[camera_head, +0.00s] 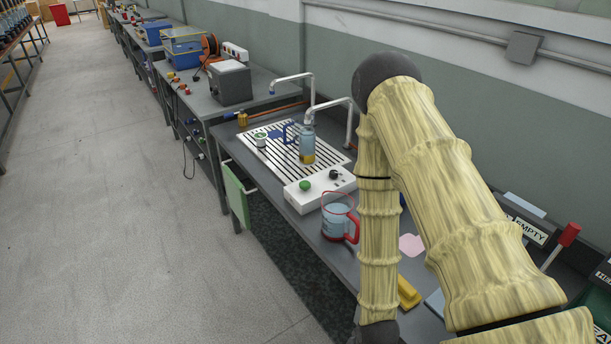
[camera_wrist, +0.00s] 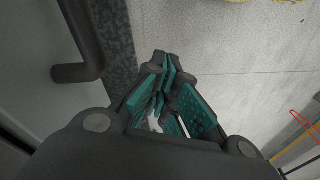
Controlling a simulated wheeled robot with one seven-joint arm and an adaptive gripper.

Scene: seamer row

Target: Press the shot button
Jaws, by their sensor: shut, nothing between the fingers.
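A white control box (camera_head: 322,193) sits on the grey bench at the front edge of the slatted drip tray (camera_head: 262,158). On its top are a green round button (camera_head: 305,185) and a black knob (camera_head: 334,174). I see no readable label on the button. My gripper (camera_wrist: 163,75) shows in the wrist view with its teal-padded fingers together and empty. It points toward the floor, and no button shows in that view. The gripper does not show in the head view, where my arm fills the right side.
A bottle (camera_head: 307,146) stands on the tray below a bent pipe spout (camera_head: 331,103). A red-handled clear jug (camera_head: 337,219) stands right of the box, close to my arm. A green panel (camera_head: 236,197) hangs at the bench front. The aisle floor (camera_head: 110,210) is clear.

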